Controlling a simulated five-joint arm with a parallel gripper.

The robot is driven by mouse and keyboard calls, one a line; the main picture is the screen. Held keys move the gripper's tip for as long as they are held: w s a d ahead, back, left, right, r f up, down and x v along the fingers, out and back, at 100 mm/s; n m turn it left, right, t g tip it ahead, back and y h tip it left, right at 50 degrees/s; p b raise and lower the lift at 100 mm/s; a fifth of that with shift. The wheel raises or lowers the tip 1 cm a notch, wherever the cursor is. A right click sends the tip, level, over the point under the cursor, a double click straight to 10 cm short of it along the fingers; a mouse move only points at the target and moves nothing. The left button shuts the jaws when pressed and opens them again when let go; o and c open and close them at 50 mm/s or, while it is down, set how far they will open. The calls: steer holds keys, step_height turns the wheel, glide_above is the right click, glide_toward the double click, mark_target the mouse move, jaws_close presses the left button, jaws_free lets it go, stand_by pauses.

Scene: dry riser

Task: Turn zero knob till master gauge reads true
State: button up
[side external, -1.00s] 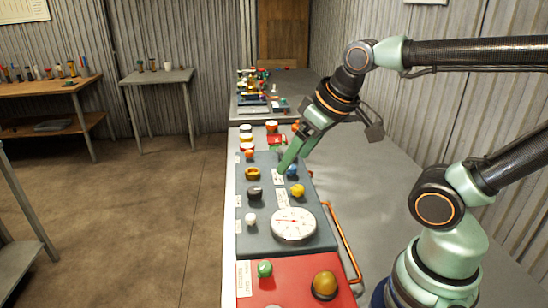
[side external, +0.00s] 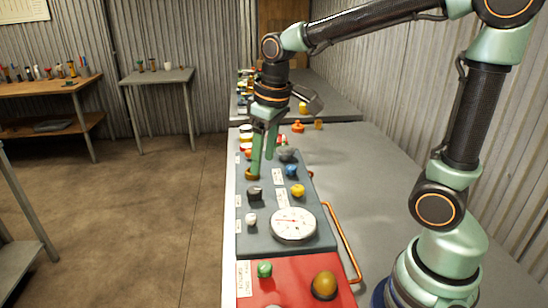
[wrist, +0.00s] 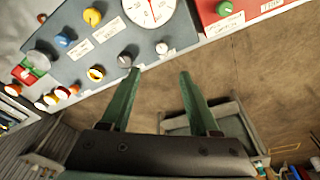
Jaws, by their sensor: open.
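The white round gauge (side external: 293,224) lies on the grey-blue panel, its needle toward the left of the dial; it is partly cut off in the wrist view (wrist: 150,10). My gripper (side external: 262,166) is open and empty, pointing down over the panel's left part. In the side view one fingertip overlaps the amber knob (side external: 252,174); contact cannot be told. In the wrist view the fingers (wrist: 158,72) are apart, with the dark grey knob (wrist: 125,60) near the left fingertip and the white knob (wrist: 162,48) beyond the gap. I cannot tell which knob is the zero knob.
Yellow (side external: 298,190) and blue (side external: 291,170) knobs stand close by. A red panel (side external: 290,272) with a green knob (side external: 265,268) and an amber dome (side external: 324,285) is in front. An orange rail (side external: 343,243) runs along the right.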

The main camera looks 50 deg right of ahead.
steer(key=n+g, duration=0.1)
steer(key=g, duration=0.1)
glide_toward(251, 216)
step_height(251, 216, down, 9)
steer(key=shift+r, duration=0.2)
stand_by(0.4)
jaws_close()
